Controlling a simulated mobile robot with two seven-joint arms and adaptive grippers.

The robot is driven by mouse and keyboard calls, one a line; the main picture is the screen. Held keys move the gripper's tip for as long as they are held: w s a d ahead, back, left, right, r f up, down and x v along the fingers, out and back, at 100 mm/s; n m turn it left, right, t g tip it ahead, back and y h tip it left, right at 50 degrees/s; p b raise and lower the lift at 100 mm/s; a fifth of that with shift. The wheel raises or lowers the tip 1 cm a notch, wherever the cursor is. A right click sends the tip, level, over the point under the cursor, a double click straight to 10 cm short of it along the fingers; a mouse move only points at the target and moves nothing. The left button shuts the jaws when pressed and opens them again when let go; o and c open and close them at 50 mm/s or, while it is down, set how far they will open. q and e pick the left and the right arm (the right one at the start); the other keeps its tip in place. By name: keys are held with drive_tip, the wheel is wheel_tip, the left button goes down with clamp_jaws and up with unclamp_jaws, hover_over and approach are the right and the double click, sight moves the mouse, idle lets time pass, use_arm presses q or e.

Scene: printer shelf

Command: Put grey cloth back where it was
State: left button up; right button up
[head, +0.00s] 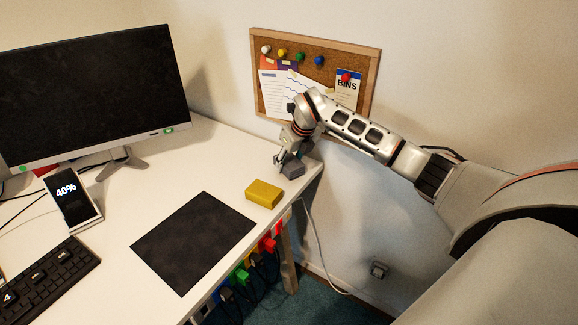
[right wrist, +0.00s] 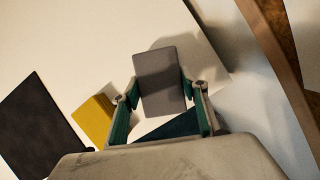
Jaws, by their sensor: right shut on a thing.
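The grey cloth (head: 292,169), a small folded-looking grey block, is at the desk's right back corner, behind the yellow block. In the right wrist view the grey cloth (right wrist: 160,72) sits between the two green-padded fingers of my right gripper (right wrist: 161,92). My right gripper (head: 287,160) is shut on it. A shadow falls just beside the cloth on the desk; I cannot tell whether it touches the desk. My left gripper is not in view.
The yellow block (head: 264,193) and a dark mat (head: 194,242) lie on the white desk (head: 150,190). A monitor (head: 95,95), phone (head: 72,198) and keyboard (head: 45,285) are to the left. A corkboard (head: 368,66) hangs on the wall behind my right arm.

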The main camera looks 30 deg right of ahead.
drive_tip(key=shift+f, duration=0.95)
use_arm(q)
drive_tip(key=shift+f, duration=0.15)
use_arm(e)
drive_tip(key=o, duration=1.1)
drive_tip(key=shift+c, duration=0.2)
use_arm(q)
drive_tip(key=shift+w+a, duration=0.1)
use_arm(e)
drive_tip(key=shift+r, duration=0.15)
drive_tip(key=shift+r, duration=0.25)
drive_tip(key=p+v, duration=0.1)
drive_tip(key=v, duration=0.9)
drive_tip(key=shift+r+p, duration=0.1)
drive_tip(key=shift+p, duration=0.2)
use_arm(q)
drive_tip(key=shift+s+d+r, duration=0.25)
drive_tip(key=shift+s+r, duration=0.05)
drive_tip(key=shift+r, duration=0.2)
use_arm(e)
drive_tip(key=shift+s+r, duration=0.35)
drive_tip(key=shift+r, duration=0.15)
